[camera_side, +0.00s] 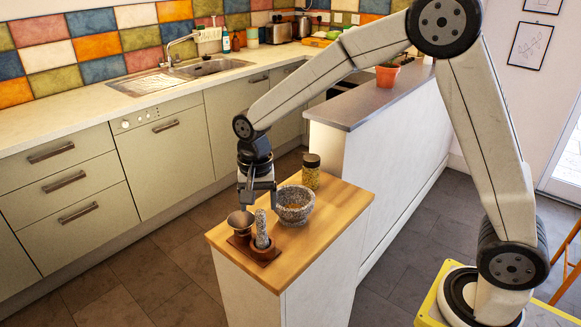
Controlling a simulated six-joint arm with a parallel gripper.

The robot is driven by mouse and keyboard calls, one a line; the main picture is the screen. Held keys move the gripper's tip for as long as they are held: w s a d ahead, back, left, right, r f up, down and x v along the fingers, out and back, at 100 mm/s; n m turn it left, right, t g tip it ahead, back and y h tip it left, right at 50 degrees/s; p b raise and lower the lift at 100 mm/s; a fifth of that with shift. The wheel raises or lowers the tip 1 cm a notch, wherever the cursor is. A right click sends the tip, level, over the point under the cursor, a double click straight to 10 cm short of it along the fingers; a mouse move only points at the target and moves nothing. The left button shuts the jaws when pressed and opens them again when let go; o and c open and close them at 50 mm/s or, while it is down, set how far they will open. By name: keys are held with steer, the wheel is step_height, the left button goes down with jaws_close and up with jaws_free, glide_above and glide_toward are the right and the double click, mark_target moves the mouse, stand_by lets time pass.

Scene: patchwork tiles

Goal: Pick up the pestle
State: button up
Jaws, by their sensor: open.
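The pestle (262,229) is grey speckled stone. It stands nearly upright in a small brown wooden holder (263,250) near the front left of the wooden worktop. The stone mortar (295,206) stands behind it to the right. My gripper (257,202) is open and points down above the worktop, close to the pestle's top. From this view I cannot tell whether the fingers are around the pestle or just behind it.
A jar with a dark lid (311,172) stands behind the mortar. The worktop's (335,205) right side is clear. A grey-topped counter (368,100) rises behind it.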

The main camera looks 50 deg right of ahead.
mark_target(260, 211)
steer(key=shift+f, duration=0.25)
steer(key=shift+d+f, duration=0.1)
steer(key=shift+f, duration=2.4)
jaws_close()
